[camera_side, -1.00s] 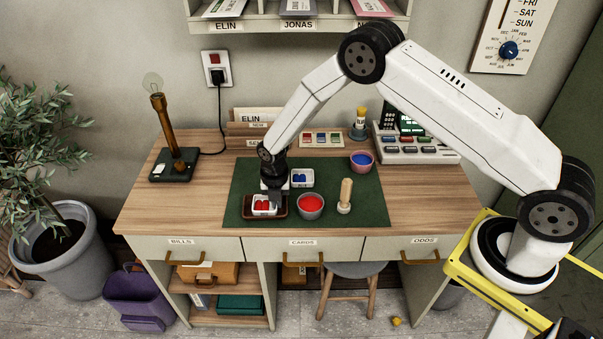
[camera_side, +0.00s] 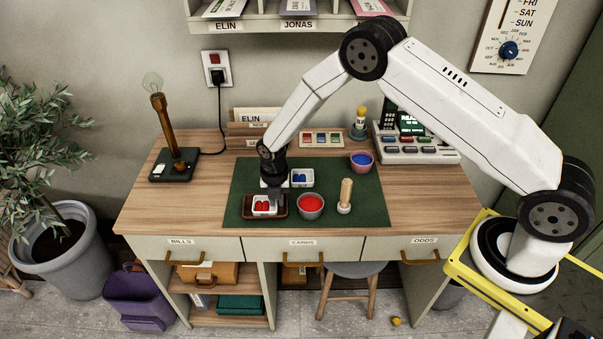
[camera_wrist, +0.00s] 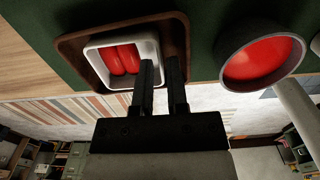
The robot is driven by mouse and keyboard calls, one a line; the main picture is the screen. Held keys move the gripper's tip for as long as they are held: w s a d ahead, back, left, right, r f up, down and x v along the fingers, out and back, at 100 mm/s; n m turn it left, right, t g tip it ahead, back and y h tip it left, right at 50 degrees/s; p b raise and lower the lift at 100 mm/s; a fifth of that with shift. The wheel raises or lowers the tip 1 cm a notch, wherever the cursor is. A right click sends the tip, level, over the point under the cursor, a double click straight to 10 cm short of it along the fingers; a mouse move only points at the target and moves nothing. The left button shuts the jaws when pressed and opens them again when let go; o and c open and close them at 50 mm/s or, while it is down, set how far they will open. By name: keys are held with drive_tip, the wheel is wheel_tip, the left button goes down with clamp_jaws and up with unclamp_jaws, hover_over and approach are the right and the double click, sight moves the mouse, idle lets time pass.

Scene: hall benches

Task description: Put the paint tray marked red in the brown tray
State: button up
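The white paint tray with red paint blocks (camera_side: 264,206) sits inside the brown tray (camera_side: 246,207) at the front left of the green mat. In the wrist view the red tray (camera_wrist: 95,54) lies within the brown tray's rim (camera_wrist: 72,46). My gripper (camera_side: 275,195) is just above the right side of the red tray. In the wrist view my gripper's two fingers (camera_wrist: 163,73) stand apart with a gap, near the tray's right wall; contact cannot be told. A similar white tray with blue paint blocks (camera_side: 301,179) stands behind, partly beside my gripper.
A grey pot of red paint (camera_side: 311,205) stands close to the right of the brown tray. A wooden peg (camera_side: 345,197) and a pot of blue paint (camera_side: 361,161) are farther right. A lamp (camera_side: 174,150) stands back left. The mat's right front is clear.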

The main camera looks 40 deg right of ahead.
sight(277, 203)
wheel_tip(277, 203, up, 11)
drive_tip(key=shift+r, duration=0.2)
idle(0.5)
idle(0.3)
drive_tip(key=s+d+r+m+t, duration=0.1)
drive_tip(key=s+d+r+m, duration=0.1)
drive_tip(key=s+m, duration=0.5)
drive_tip(key=s+d+r+m, duration=0.2)
drive_tip(key=s+r+m, duration=0.2)
drive_tip(key=s+m, duration=0.3)
drive_tip(key=s+d+r+m+t, duration=0.1)
drive_tip(key=s+d+r+m, duration=0.2)
drive_tip(key=s+m, duration=0.4)
drive_tip(key=m, duration=0.6)
drive_tip(key=shift+s+t, duration=0.3)
drive_tip(key=shift+s, duration=0.05)
